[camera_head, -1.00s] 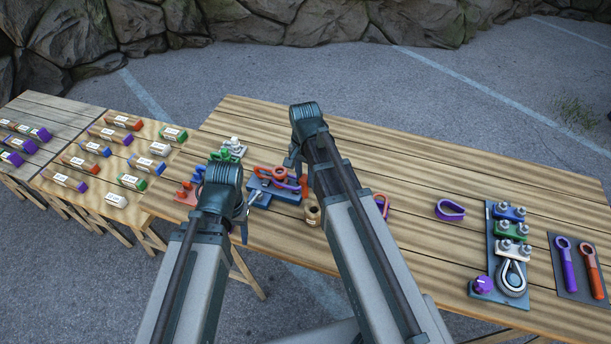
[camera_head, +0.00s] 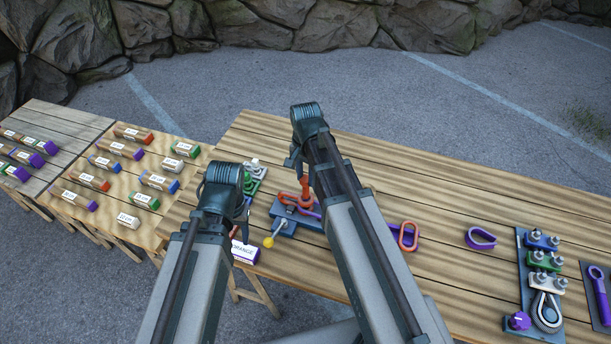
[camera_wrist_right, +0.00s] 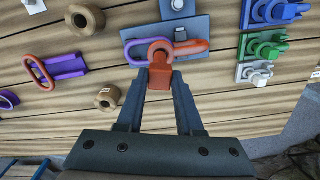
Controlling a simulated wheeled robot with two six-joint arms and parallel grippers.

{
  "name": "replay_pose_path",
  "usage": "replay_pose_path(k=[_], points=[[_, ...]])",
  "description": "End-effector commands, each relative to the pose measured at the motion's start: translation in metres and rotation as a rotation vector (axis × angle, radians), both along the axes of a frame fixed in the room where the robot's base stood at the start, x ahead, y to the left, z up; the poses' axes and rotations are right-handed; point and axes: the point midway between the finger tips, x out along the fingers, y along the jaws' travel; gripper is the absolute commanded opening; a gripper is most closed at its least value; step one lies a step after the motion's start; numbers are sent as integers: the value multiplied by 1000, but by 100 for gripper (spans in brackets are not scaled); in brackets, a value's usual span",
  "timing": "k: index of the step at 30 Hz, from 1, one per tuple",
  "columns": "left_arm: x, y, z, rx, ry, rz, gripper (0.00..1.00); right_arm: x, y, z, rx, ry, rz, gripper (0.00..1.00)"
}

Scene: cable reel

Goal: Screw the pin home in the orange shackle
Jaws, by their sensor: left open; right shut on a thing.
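The orange shackle (camera_head: 305,190) stands on a blue-grey block fixture (camera_head: 286,226) on the table, beside a purple link. In the right wrist view its orange loop (camera_wrist_right: 190,48) lies across the plate, next to the purple link (camera_wrist_right: 135,50). My right gripper (camera_wrist_right: 160,80) is shut on an orange block-shaped piece (camera_wrist_right: 159,77), which looks like the pin's head, touching the orange loop. The pin's thread and how far it sits are hidden. My left gripper (camera_head: 243,222) is open, left of the fixture, partly hidden by its own arm.
A rod with a yellow ball (camera_head: 268,241) stands at the fixture's front. Brown rings (camera_wrist_right: 107,97) and another orange link (camera_head: 404,236) lie nearby.

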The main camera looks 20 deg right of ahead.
Motion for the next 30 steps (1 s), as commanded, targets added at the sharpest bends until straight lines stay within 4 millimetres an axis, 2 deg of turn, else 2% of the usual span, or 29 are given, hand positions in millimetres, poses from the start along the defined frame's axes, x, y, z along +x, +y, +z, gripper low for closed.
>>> replay_pose_path(k=[14,30], points=[[0,0,-3,0,0,-1,56,0,0,-3,0,0,0,0],[0,0,-26,1,0,-6,56,0,0,-26,0,0,0,0]])
